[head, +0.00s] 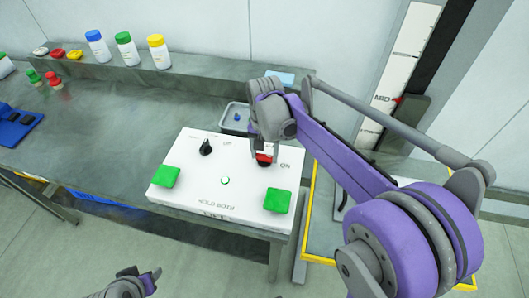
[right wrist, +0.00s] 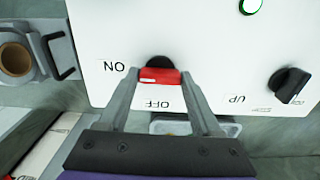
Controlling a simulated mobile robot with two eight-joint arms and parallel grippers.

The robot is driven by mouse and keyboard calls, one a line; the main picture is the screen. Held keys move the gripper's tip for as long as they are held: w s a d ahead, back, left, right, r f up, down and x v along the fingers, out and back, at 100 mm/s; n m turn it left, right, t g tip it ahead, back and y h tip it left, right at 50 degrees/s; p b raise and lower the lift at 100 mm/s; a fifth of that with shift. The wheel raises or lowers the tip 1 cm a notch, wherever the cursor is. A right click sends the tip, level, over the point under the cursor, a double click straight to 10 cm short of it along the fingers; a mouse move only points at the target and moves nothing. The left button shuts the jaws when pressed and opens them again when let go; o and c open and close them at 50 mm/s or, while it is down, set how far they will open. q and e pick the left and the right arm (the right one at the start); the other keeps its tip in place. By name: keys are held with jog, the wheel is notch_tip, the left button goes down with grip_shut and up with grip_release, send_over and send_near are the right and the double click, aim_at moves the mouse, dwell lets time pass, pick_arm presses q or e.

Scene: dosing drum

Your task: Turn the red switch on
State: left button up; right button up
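The red switch (head: 263,158) is a knob on the white control panel (head: 190,202), largely covered by my right gripper in the head view. In the right wrist view, the red handle (right wrist: 160,76) lies across between the two fingertips of my right gripper (right wrist: 161,78), which appear to touch its ends. The ON label (right wrist: 114,66) is left of the handle and the OFF label (right wrist: 157,104) is below it. A pale mark shows on the left part of the handle. My left gripper (head: 138,282) is at the bottom edge of the head view, empty, its fingers unclear.
The panel also has a black knob (head: 206,147), a round green light (head: 225,180) and two green buttons (head: 165,176) (head: 277,200). A grey tray (head: 236,117) sits behind it. Bottles (head: 126,49) stand on the back shelf. A scale marked MID (head: 391,98) rises at right.

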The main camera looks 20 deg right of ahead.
aim_at(265, 155)
jog(key=o, duration=0.4)
jog(key=shift+o, duration=0.2)
pick_arm(q)
jog(key=shift+w+r+p, duration=0.1)
jog(key=shift+r+p, duration=0.25)
jog(key=shift+r, duration=0.1)
pick_arm(e)
notch_tip(265, 155, up, 11)
jog(key=shift+s+f, duration=0.1)
jog(key=shift+f, duration=0.1)
